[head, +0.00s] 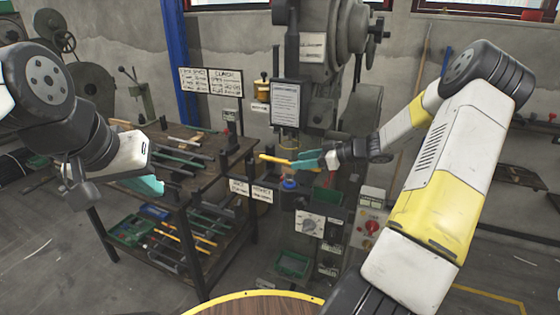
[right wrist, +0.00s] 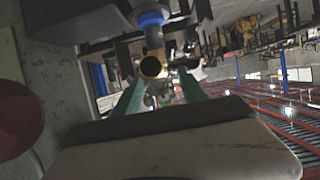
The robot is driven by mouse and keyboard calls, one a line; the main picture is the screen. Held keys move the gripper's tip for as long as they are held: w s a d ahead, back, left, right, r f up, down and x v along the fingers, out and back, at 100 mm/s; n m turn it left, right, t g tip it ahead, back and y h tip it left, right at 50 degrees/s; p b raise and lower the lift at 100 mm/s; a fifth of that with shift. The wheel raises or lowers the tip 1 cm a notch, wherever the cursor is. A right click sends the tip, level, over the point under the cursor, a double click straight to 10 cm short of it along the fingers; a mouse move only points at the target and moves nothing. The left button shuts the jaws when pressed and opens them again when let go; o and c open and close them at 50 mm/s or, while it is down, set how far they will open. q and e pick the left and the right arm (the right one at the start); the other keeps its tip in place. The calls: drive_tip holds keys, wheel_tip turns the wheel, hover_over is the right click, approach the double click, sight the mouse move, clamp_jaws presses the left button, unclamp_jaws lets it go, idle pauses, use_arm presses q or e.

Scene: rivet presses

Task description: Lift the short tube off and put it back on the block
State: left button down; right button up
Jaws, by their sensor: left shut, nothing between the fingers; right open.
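A short yellow, brass-like tube (head: 272,158) lies roughly level at the press, just left of my right fingertips. In the right wrist view its round open end (right wrist: 151,67) faces me, between and beyond the fingers. My right gripper (head: 306,161) is open; its teal fingers show on both sides of the tube end in the right wrist view (right wrist: 158,92), and I cannot tell whether they touch it. The block cannot be clearly made out. My left gripper (head: 145,186) is shut and empty, over the left side of the bench, far from the tube.
A blue-collared part (head: 289,184) stands just below the right gripper; its collar shows in the right wrist view (right wrist: 150,19). The grey press (head: 318,65) rises behind. A tool rack (head: 196,208) with bars and trays stands left. A round wooden table (head: 255,305) is in front.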

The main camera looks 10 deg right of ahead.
drive_tip(key=x, duration=0.3)
drive_tip(key=shift+a+f, duration=0.1)
drive_tip(key=shift+a, duration=0.1)
clamp_jaws()
drive_tip(key=shift+r, duration=0.35)
drive_tip(key=s+d, duration=1)
drive_tip(key=d, duration=0.5)
drive_tip(key=shift+r, duration=0.45)
drive_tip(key=shift+r, duration=0.2)
wheel_tip(320, 180, up, 2)
drive_tip(key=shift+r, duration=0.1)
